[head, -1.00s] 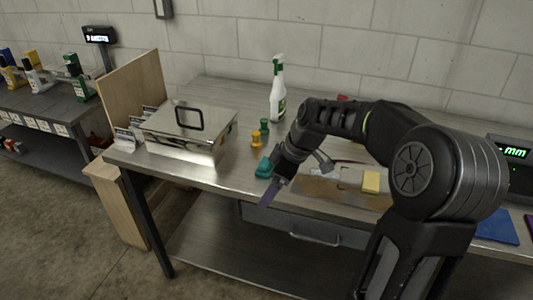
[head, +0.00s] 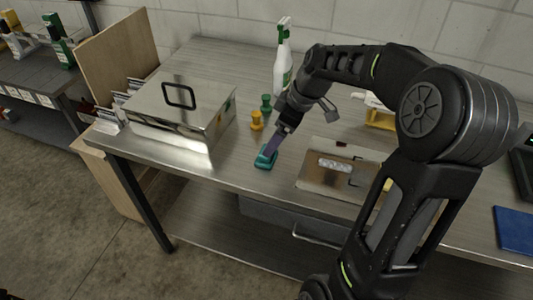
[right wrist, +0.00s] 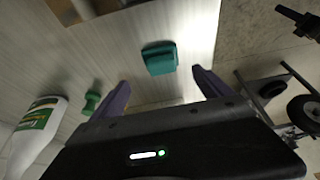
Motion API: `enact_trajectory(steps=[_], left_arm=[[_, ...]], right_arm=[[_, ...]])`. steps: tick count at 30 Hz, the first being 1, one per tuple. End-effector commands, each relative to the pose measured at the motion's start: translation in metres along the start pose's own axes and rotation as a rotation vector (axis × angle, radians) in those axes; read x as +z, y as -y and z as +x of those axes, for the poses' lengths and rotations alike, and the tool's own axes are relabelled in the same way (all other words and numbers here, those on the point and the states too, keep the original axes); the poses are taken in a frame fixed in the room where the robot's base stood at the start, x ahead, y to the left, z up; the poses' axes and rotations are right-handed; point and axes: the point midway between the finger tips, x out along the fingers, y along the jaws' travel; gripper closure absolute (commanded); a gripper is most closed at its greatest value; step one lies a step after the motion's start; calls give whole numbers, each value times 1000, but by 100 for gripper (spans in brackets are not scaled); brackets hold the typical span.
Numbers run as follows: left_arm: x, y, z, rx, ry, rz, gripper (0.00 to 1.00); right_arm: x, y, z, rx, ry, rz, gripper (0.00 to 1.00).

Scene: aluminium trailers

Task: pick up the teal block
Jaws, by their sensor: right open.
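The teal block (head: 265,158) lies on the metal workbench (head: 215,172) near its front edge. My right gripper (head: 270,149) is at the block in the head view, its purple finger covering part of it. In the right wrist view the teal block (right wrist: 160,58) sits ahead of the two purple fingertips (right wrist: 160,77), roughly between their lines. The fingers are apart with nothing between them. My left gripper is in neither view.
A metal box (head: 183,108) stands left of the block. A yellow piece (head: 257,121), a green piece (head: 266,103) and a spray bottle (head: 283,62) stand behind it. A metal plate (head: 318,178) lies to the right. Bare bench lies left of the block.

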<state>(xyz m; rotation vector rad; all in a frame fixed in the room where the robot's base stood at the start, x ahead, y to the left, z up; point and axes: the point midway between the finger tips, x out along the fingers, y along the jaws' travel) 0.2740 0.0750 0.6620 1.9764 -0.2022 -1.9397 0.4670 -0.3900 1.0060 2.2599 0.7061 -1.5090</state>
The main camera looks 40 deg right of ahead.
Motion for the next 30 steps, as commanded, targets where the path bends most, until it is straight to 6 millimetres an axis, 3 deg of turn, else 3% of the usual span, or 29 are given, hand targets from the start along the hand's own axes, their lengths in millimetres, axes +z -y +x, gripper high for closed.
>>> enact_trajectory(steps=[6,18,30], left_arm=[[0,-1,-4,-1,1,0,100],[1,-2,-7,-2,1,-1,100],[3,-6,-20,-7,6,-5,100]], right_arm=[[0,1,21,-3,1,1,11],[0,2,27,-4,1,1,11],[1,5,74,-2,1,0,11]])
